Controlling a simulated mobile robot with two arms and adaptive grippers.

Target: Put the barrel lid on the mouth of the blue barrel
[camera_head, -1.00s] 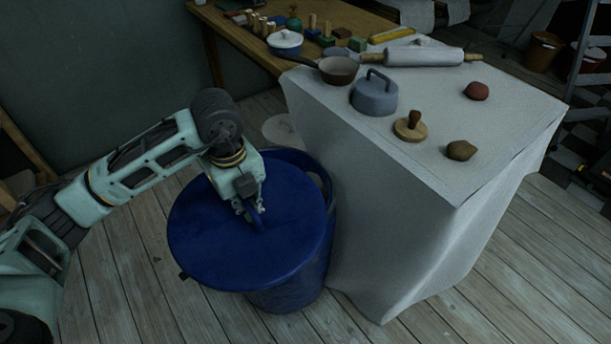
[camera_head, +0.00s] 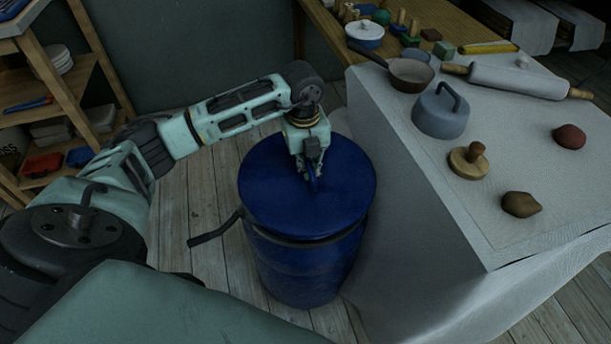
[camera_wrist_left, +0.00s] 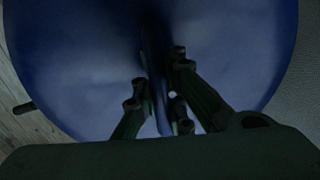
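The blue barrel lid (camera_head: 270,190) lies over the top of the blue barrel (camera_head: 300,265), roughly level and lined up with it in the head view. The lid hides the barrel's mouth, so I cannot tell whether it is fully seated. My left gripper (camera_head: 312,178) is over the lid's middle, with its fingers on both sides of the upright blue handle. In the left wrist view, the gripper (camera_wrist_left: 160,95) has the handle between its fingers, with the lid (camera_wrist_left: 90,60) filling most of the picture. My right gripper is not in view.
A black lever (camera_head: 215,230) sticks out left from the barrel's upper rim. Shelves (camera_head: 50,110) stand at the left.

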